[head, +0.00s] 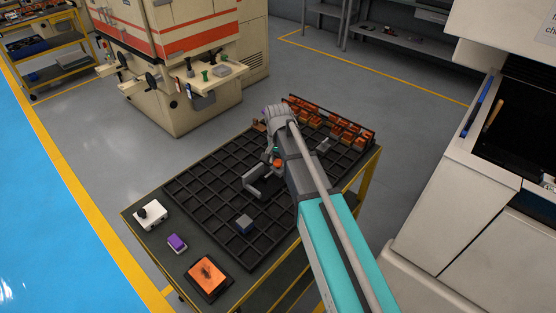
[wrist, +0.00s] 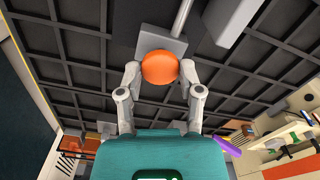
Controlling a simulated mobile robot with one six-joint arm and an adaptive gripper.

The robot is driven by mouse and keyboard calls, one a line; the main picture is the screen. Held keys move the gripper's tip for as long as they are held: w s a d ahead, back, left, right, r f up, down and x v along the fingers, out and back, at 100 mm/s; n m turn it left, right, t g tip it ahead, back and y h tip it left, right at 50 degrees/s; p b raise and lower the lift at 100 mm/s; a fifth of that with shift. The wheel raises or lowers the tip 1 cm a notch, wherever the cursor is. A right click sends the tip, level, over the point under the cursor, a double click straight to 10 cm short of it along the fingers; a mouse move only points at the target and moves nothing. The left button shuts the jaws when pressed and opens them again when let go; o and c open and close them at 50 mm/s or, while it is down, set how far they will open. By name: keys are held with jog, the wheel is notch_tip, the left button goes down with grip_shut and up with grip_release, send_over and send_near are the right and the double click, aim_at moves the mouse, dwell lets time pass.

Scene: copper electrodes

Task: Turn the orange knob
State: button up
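The orange knob (wrist: 159,66) is round and sits on a grey square base (wrist: 176,44) with a grey rod running up from it in the wrist view. In the head view the knob (head: 277,163) is a small orange spot on the black gridded table top, partly hidden by my arm. My gripper (wrist: 160,72) is around the knob, with one finger on its left and one on its right. Both fingertips appear to touch the knob's sides. In the head view the gripper (head: 275,152) is mostly hidden by my wrist.
The black gridded tray (head: 205,195) covers most of the table. A grey bent bracket (head: 257,186), a grey block (head: 244,223) and a rack of orange parts (head: 335,122) stand on it. A white switch box (head: 151,215), purple block (head: 177,243) and orange plate (head: 207,275) lie along the left edge.

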jog(key=shift+o, duration=1.2)
jog(key=shift+r+p, duration=1.05)
